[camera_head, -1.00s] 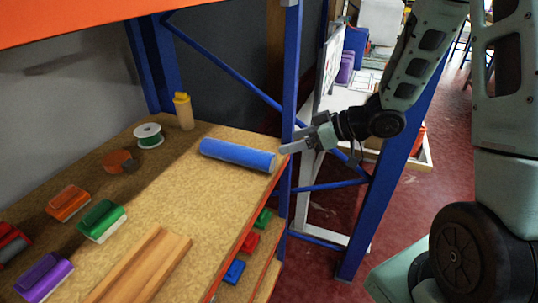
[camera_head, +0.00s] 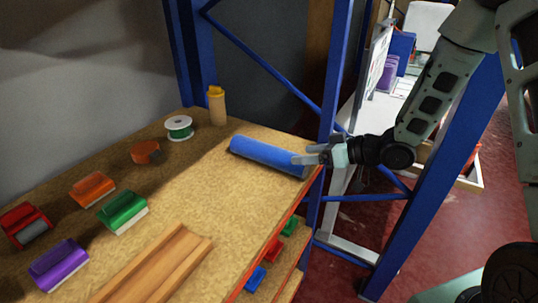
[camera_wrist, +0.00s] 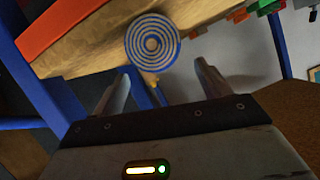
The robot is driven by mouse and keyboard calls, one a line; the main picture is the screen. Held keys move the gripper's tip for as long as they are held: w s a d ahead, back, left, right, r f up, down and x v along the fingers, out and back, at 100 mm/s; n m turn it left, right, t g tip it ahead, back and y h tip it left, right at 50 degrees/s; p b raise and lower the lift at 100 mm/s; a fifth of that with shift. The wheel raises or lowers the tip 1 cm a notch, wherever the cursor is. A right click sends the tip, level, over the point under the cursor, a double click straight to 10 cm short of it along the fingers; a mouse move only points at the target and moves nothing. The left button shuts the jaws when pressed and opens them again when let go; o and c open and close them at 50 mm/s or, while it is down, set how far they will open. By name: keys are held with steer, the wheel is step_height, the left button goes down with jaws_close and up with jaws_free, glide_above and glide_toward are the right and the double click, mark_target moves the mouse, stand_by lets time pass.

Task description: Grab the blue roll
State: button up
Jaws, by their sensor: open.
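The blue roll (camera_head: 267,156) lies on its side on the wooden shelf top, near the shelf's right edge. My gripper (camera_head: 312,154) is at the roll's right end, with its fingers pointing left toward it. In the wrist view the roll (camera_wrist: 152,42) shows end-on as blue and white rings, just beyond the fingertips and between their lines. My gripper (camera_wrist: 163,82) is open there, with nothing between its fingers. I cannot tell how small the gap to the roll is.
A yellow-capped bottle (camera_head: 217,106) and a white-and-green spool (camera_head: 179,128) stand behind the roll. A blue rack post (camera_head: 335,80) rises close beside my gripper.

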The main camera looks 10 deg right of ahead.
mark_target(269, 155)
steer(key=x, duration=0.5)
steer(key=shift+a+f, duration=0.2)
steer(key=shift+f, duration=0.2)
